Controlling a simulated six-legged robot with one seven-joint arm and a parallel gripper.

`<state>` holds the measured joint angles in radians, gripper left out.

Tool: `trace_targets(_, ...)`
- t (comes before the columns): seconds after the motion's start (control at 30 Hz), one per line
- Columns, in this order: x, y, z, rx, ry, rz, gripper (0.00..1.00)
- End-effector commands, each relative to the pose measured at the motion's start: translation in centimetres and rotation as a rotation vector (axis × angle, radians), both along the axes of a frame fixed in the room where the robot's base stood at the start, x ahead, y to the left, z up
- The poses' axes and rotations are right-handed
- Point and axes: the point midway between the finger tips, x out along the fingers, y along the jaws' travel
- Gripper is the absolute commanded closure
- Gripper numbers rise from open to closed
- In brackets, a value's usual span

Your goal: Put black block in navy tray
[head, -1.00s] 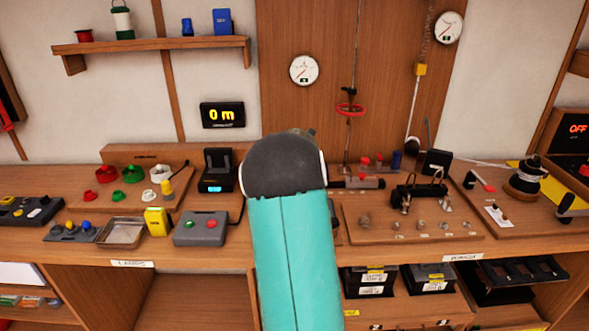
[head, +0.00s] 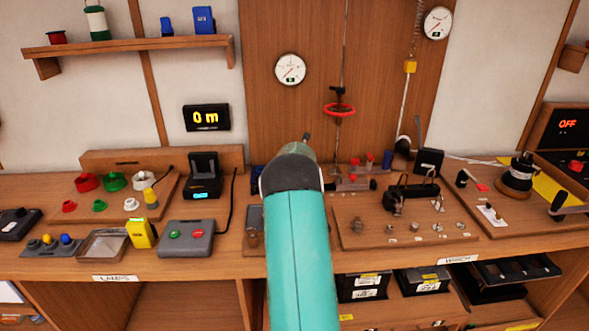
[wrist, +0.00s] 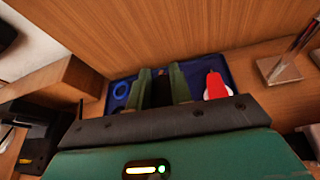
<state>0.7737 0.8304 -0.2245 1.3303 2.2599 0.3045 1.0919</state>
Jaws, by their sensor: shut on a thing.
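In the wrist view, my gripper (wrist: 161,74) has its two green fingers closed on the black block (wrist: 162,92), a dark shape between them. The navy tray (wrist: 206,69) lies beyond and below the fingers, against the wooden back panel. A blue ring (wrist: 122,90) is in its left part, and a red and white item (wrist: 215,87) is in its right part. The block appears over the tray, but its height above it cannot be told. In the head view, my teal arm hides the block and most of the tray.
A grey button box (head: 187,238), a yellow block (head: 141,232) and a shallow metal tray (head: 103,246) stand left on the bench. A wooden board with metal fittings (head: 405,222) is on the right. A red-ringed rod (head: 339,110) rises behind my arm.

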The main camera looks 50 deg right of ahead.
Motion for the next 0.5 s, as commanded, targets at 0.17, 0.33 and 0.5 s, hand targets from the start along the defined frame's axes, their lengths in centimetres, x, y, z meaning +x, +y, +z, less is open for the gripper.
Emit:
trace_targets(0.17,1.0,-2.0,-2.5,0.000,-0.001,0.002,1.00)
trace_targets(0.33,1.5,-2.6,-3.3,0.000,-0.003,0.002,1.00)
trace_targets(0.5,1.7,-2.9,-5.5,0.002,0.000,0.003,1.00)
